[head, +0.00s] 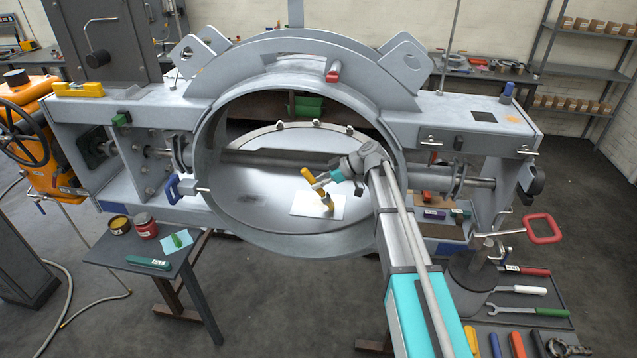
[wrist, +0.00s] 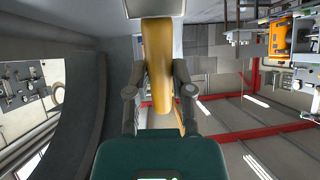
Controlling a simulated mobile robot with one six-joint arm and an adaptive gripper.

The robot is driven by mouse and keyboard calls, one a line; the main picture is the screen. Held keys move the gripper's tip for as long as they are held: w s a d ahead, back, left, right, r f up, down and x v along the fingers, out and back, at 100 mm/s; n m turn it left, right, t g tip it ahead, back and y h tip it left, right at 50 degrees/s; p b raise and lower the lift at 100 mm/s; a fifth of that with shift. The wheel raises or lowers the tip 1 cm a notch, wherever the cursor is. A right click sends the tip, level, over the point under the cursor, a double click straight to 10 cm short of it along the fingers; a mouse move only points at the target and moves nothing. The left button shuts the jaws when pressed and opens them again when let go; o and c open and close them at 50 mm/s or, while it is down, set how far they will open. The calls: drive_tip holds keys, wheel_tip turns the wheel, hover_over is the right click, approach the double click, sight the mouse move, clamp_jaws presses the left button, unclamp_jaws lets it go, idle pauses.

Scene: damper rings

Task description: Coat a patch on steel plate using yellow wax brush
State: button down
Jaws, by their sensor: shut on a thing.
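My gripper (head: 322,184) is shut on a yellow brush (head: 326,198), inside the big ring in the head view. The brush's yellow handle (wrist: 157,55) runs between the two dark fingers in the wrist view. Its lower end is over or on a pale rectangular sheet (head: 303,206); I cannot tell if it touches. The sheet lies on the grey steel disc plate (head: 240,180), which fills the ring's opening. The bristles are hidden or too small to make out.
The grey ring (head: 207,160) surrounds the plate, with several small clamps along the plate's far edge. A side table (head: 105,262) at left holds a yellow-topped can (head: 119,226), a red can (head: 145,229) and a green tool (head: 148,263). A tool tray (head: 510,315) stands at right.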

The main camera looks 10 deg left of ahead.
drive_tip(key=shift+a, duration=0.15)
drive_tip(key=shift+w+a, duration=0.1)
drive_tip(key=shift+a, duration=1.45)
drive_tip(key=shift+a, duration=0.15)
drive_tip(key=shift+w+a, duration=0.15)
drive_tip(key=shift+a, duration=1.35)
drive_tip(key=a, duration=0.3)
drive_tip(key=shift+w+a, duration=0.1)
drive_tip(key=shift+a, duration=0.05)
drive_tip(key=shift+r+p, duration=3)
drive_tip(key=shift+p, duration=0.05)
